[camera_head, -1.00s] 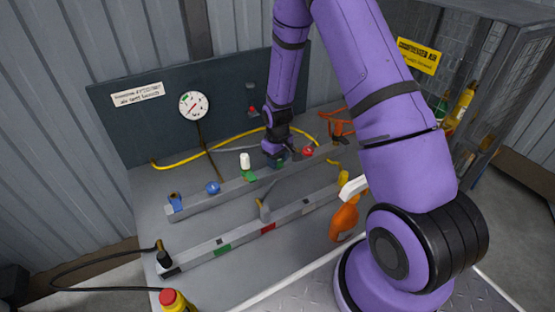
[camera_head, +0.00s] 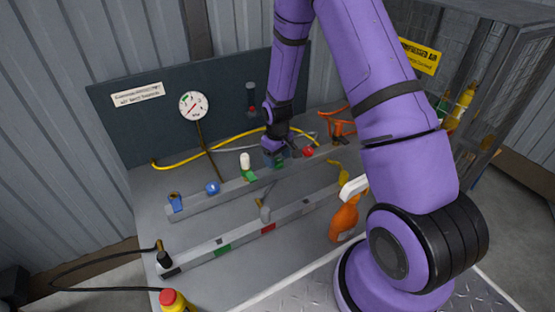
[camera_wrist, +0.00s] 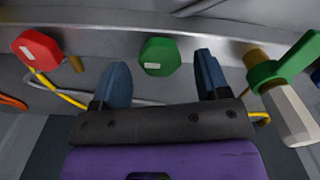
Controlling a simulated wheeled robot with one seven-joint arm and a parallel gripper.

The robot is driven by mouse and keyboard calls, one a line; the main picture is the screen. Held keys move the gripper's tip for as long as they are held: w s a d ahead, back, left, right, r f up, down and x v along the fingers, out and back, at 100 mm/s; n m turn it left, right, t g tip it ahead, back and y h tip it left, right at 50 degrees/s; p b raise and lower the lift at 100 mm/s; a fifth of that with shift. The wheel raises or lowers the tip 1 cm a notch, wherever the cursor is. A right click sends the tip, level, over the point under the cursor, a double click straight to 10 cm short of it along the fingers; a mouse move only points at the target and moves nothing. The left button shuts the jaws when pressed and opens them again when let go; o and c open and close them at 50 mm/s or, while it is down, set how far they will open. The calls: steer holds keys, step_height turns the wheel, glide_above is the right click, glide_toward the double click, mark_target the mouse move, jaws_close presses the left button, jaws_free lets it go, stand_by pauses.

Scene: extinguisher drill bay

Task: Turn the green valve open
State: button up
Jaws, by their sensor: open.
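A green hexagonal valve knob (camera_wrist: 158,58) with a pale label sits on a grey rail, centred between my fingers in the wrist view. In the head view my gripper (camera_head: 276,158) is at the back rail and mostly hides this knob. My gripper (camera_wrist: 162,80) is open, with one blue finger on each side of the knob and a visible gap to both. How deep the knob sits between the fingertips is hard to tell. A second green part, a lever-like handle (camera_wrist: 284,62) beside a white cylinder, is right of the fingers; it also shows in the head view (camera_head: 249,176).
A red knob (camera_wrist: 38,48) is on the same rail, left in the wrist view. A blue knob (camera_head: 212,187) is further along. A yellow hose (camera_head: 185,161) runs behind. A front rail (camera_head: 195,256) and an orange spray bottle (camera_head: 344,220) stand nearer.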

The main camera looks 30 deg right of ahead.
step_height(320, 180, up, 10)
steer(key=shift+f, duration=0.2)
stand_by(0.6)
step_height(320, 180, up, 13)
steer(key=t, duration=0.1)
glide_above(278, 161)
steer(key=s+a, duration=0.1)
steer(key=s, duration=0.2)
steer(key=s+a+r+m+t, duration=0.2)
steer(key=s+r, duration=0.5)
steer(key=r, duration=0.3)
steer(key=s+r, duration=0.3)
steer(key=s, duration=0.3)
steer(key=s+a+r+t, duration=0.1)
steer(key=s+r, duration=0.2)
steer(key=s, duration=0.3)
steer(key=s+r+m+t, duration=0.1)
steer(key=s+r, duration=0.2)
steer(key=s, duration=0.4)
steer(key=shift+a+r, duration=0.35)
steer(key=shift+c, duration=0.5)
